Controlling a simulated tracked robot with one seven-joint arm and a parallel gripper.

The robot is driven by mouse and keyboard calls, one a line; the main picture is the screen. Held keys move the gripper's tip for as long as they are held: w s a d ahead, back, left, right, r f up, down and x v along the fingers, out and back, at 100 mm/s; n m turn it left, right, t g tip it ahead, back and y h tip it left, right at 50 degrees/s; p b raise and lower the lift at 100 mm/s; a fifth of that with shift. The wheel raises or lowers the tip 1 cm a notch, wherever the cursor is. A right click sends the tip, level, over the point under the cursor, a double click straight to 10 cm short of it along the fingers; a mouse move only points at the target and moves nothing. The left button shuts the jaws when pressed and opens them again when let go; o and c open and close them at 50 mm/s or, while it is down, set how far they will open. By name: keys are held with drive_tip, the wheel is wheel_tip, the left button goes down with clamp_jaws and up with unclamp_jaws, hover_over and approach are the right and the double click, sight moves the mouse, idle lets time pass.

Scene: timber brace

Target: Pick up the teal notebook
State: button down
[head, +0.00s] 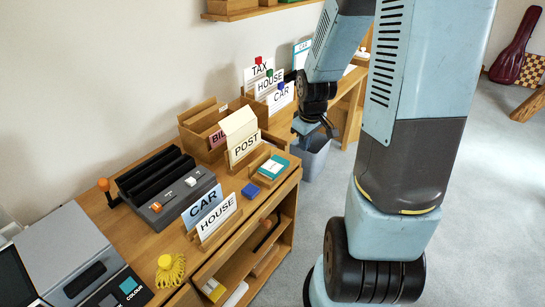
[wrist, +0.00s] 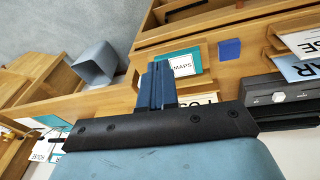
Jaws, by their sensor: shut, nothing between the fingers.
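The teal notebook (head: 273,166) lies in a shallow wooden tray near the right end of the desk. In the wrist view the notebook (wrist: 190,54) shows a white label reading MAPS, and my fingers cover part of its left side. My gripper (head: 308,130) is above and to the right of the notebook in the head view, apart from it. In the wrist view the blue fingers of my gripper (wrist: 158,66) are shut together with nothing between them. How high they are above the notebook is hard to tell.
A blue block (head: 250,189) lies beside the tray. The POST box (head: 243,151) stands just behind it, and card holders marked CAR and HOUSE (head: 218,223) stand to the front left. A grey bin (head: 315,160) stands on the floor past the desk's right end.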

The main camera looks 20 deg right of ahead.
sight(274, 165)
wheel_tip(274, 165, down, 12)
drive_tip(key=d+f+n+y, duration=0.1)
drive_tip(key=n+y, duration=0.1)
drive_tip(key=shift+g, duration=0.4)
drive_tip(key=w+a, duration=0.2)
drive_tip(key=w, duration=0.1)
drive_tip(key=w+a, duration=0.2)
drive_tip(key=w, duration=0.1)
drive_tip(key=w+a, duration=0.2)
drive_tip(key=w, duration=0.2)
drive_tip(key=shift+a+r, duration=0.25)
drive_tip(key=shift+a, duration=0.15)
drive_tip(key=shift+w+a+f, duration=0.1)
drive_tip(key=shift+w+a, duration=0.05)
drive_tip(key=shift+w, duration=0.15)
drive_tip(key=shift+s+f, duration=0.25)
drive_tip(key=shift+f, duration=0.4)
